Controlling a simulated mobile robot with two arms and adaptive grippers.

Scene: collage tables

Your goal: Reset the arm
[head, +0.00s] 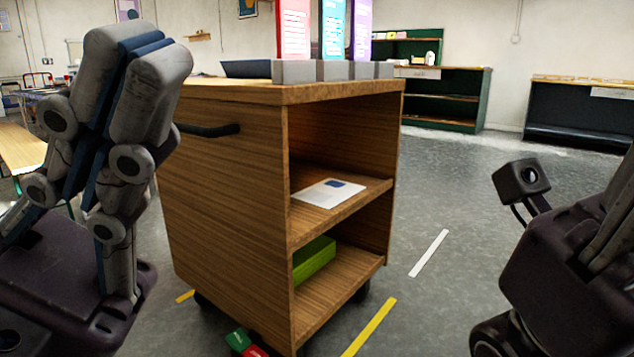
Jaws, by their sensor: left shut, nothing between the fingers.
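My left gripper (136,58) is raised at the left of the head view, its grey fingers pointing up and closed together with nothing between them. It stands in front of the left side of a wooden cart and covers part of it. My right gripper (608,235) shows only in part at the right edge, with its dark wrist and small camera block. Its fingertips are out of the picture.
The wooden cart (225,190) stands close ahead, with a paper (328,193) and a green box (314,258) on its shelves. Colored upright boards (333,30) stand on top. Small red and green items (246,343) lie by its base. Floor right of the cart is open.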

